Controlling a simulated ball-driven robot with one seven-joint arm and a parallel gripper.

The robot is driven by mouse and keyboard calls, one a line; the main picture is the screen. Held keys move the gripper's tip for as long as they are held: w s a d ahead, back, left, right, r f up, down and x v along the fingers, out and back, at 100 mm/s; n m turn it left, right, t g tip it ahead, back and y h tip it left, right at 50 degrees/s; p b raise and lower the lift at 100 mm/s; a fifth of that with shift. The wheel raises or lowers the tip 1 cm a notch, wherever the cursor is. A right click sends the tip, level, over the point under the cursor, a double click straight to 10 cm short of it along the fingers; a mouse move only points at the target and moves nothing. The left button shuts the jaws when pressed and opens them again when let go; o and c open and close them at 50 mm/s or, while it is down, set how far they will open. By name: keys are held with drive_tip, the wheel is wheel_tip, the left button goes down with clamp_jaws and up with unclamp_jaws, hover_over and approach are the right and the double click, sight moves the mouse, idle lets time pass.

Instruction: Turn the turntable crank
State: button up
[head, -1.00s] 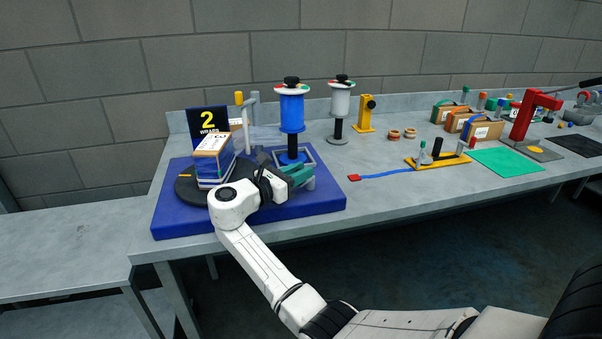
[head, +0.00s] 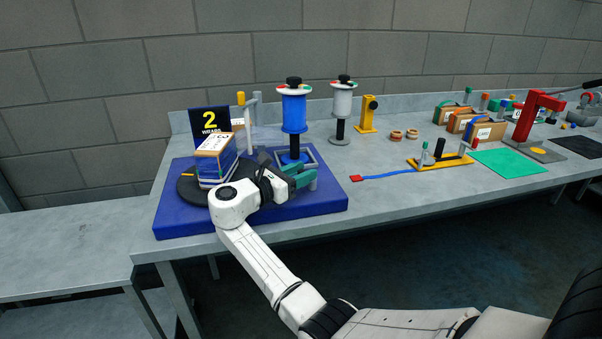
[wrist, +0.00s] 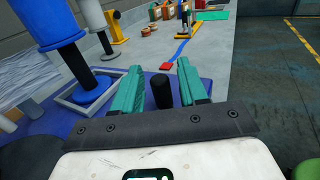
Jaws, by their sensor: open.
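The dark turntable (head: 188,190) sits on the blue base (head: 180,225) at the table's left end. A box with blue wrap around its sides (head: 217,169) stands on it, with a white label on top. My gripper (head: 304,176) is low over the right part of the base, its teal fingers pointing right. In the wrist view, the upright black crank handle (wrist: 162,92) stands between the open fingers (wrist: 161,84), with a small gap visible on each side. The arm of the crank is hidden behind my gripper.
A blue film spool (head: 293,112) stands just behind my gripper, inside a grey frame. A sign reading 2 (head: 209,121) stands behind the box. A blue strip with a red end (head: 356,178) lies right of the base. The table front there is clear.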

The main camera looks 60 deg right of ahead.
drive_tip(key=b+v, duration=0.1)
drive_tip(key=v, duration=0.9)
drive_tip(key=shift+w+a, duration=0.15)
drive_tip(key=shift+a, duration=0.15)
